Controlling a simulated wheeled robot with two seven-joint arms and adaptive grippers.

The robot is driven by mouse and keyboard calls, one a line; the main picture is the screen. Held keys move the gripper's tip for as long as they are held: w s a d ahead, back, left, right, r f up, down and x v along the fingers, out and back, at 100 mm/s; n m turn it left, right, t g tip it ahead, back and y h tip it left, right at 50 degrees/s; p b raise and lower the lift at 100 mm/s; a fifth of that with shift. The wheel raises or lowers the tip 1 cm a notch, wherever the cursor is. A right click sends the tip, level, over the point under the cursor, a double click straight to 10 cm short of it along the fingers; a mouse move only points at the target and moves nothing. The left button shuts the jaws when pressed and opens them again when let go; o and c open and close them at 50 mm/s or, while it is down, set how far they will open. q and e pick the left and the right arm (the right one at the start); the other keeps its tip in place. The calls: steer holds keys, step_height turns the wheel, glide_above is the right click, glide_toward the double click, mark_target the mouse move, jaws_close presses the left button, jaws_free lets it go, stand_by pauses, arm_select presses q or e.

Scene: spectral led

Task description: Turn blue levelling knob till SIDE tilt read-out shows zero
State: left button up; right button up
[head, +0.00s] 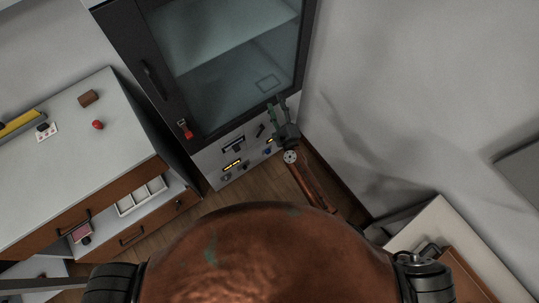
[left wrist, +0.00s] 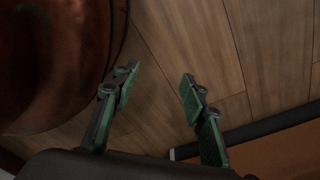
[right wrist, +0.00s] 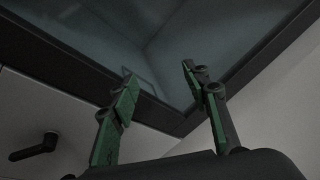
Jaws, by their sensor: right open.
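A small blue knob (head: 267,151) sits on the pale lower panel (head: 216,160) of the dark glass-fronted cabinet. Small lit yellow read-outs show on this panel, one at the lower left (head: 232,165) and one near the blue knob (head: 270,141); their digits are too small to read. My right gripper (head: 278,103) is open and empty, above the blue knob in the head view, in front of the glass door's lower corner. The right wrist view (right wrist: 158,70) shows glass and dark frame between its fingers. My left gripper (left wrist: 160,72) is open and empty over the wooden floor.
A black lever (right wrist: 35,147) is on the panel, left of my right gripper. A red-and-black item (head: 184,129) is on the cabinet frame. A white-topped drawer bench (head: 60,170) stands left, with drawers pulled out. A bare wall (head: 400,90) is close on the right.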

step_height(320, 180, down, 12)
steer(key=b, duration=0.7)
arm_select(q)
steer(key=w+d+f+t+h+b, duration=0.1)
steer(key=w+d+f+t+b, duration=0.3)
steer(key=w+b, duration=0.55)
arm_select(e)
steer(key=m+g+b, duration=0.1)
steer(key=g+b, duration=0.3)
steer(key=b, duration=0.9)
glide_toward(269, 153)
steer(key=a, duration=0.1)
steer(key=shift+h, duration=0.5)
steer(key=b+x, duration=0.2)
steer(key=x, duration=0.4)
steer(key=shift+w+f, duration=0.2)
steer(key=shift+w, duration=0.1)
arm_select(q)
steer(key=w+d+r+t+h, duration=0.1)
steer(key=w+d+r+t, duration=0.1)
steer(key=w, duration=0.4)
steer(key=w+d+r+t+h, duration=0.1)
steer(key=w+d+r+t, duration=0.1)
steer(key=w+d, duration=0.3)
steer(key=shift+w, duration=0.75)
arm_select(e)
steer(key=shift+w+a, duration=0.2)
steer(key=shift+w, duration=0.45)
steer(key=shift+c, duration=0.4)
